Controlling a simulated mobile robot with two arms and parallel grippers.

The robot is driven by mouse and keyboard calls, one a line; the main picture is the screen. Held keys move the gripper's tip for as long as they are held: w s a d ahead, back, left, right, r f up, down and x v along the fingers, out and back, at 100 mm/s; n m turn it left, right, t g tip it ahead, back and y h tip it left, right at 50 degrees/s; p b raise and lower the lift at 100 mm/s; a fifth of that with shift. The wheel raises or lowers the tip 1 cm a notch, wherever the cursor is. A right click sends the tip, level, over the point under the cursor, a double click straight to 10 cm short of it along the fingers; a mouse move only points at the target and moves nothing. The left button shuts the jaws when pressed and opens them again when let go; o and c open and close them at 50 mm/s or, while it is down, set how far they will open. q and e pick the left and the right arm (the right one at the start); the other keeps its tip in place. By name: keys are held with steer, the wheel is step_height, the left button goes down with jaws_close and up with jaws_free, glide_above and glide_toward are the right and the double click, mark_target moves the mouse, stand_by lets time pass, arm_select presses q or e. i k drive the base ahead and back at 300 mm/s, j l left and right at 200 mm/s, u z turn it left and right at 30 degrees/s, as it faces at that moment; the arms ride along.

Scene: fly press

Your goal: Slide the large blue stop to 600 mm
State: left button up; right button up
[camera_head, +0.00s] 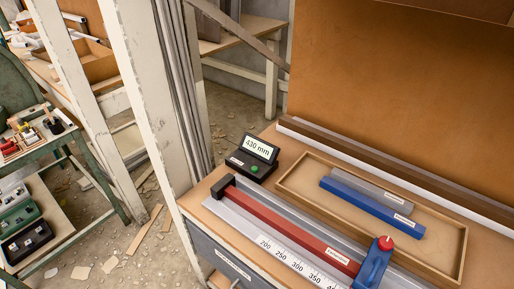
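The large blue stop (373,266), with a red knob (386,241) on top, stands on the measuring rail at the lower right. Its lower part is cut off by the bottom edge of the picture. The white scale (283,254) shows marks from 200 to about 400; the 600 mark is not in view. A red labelled bar (290,229) lies along the rail between a black end block (222,187) and the stop. Whether it touches the stop, I cannot tell. The display (258,147) reads 430 mm. Neither gripper shows.
A shallow wooden tray (290,184) behind the rail holds a blue bar (371,207) and a grey bar (369,189). A white-and-brown strip (390,164) runs along the back. A white post (143,90) stands left of the bench. A green cart (85,165) stands far left.

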mark_target(371, 274)
steer(key=z, duration=1.2)
steer(key=j, duration=0.1)
steer(key=k+u, duration=0.05)
